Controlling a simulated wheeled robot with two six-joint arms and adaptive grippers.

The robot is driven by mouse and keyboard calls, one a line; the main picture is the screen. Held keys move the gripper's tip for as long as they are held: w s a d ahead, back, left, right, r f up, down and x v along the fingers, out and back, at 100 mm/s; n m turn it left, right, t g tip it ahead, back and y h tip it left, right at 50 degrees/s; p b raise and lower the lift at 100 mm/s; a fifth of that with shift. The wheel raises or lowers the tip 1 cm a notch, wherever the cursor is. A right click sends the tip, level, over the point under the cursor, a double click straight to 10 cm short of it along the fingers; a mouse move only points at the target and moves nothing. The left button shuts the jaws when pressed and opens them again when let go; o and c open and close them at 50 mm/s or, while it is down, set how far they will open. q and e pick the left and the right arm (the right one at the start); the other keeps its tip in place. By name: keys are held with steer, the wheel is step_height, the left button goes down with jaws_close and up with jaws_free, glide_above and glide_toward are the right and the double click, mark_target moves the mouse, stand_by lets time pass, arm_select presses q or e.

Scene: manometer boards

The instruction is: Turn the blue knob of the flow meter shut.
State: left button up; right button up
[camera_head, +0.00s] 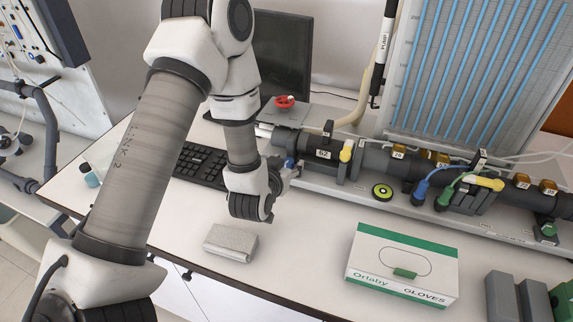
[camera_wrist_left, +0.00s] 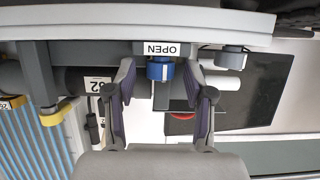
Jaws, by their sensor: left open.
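The blue knob (camera_head: 289,163) sits at the left end of the dark horizontal pipe, small and partly hidden by my gripper in the head view. In the left wrist view the blue knob (camera_wrist_left: 160,71) shows below a white label reading OPEN (camera_wrist_left: 160,49). My left gripper (camera_wrist_left: 160,78) is open, with one finger on each side of the knob. Gaps show between the fingers and the knob, so it is not gripped. In the head view my left gripper (camera_head: 287,174) reaches the pipe's end from the front. My right gripper is not in view.
A red handwheel (camera_head: 285,101) stands behind the pipe (camera_head: 375,160). A keyboard (camera_head: 203,166) and monitor (camera_head: 283,52) are at the back left. A grey cloth-like block (camera_head: 230,243) and a glove box (camera_head: 402,264) lie in front. Bare table lies between them.

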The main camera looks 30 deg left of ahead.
arm_select(q)
jaws_close()
steer(key=shift+a+m+h+p, duration=0.15)
steer(key=shift+m+h+p, duration=0.15)
steer(key=shift+m+h, duration=0.5)
steer(key=shift+h, duration=0.1)
jaws_free()
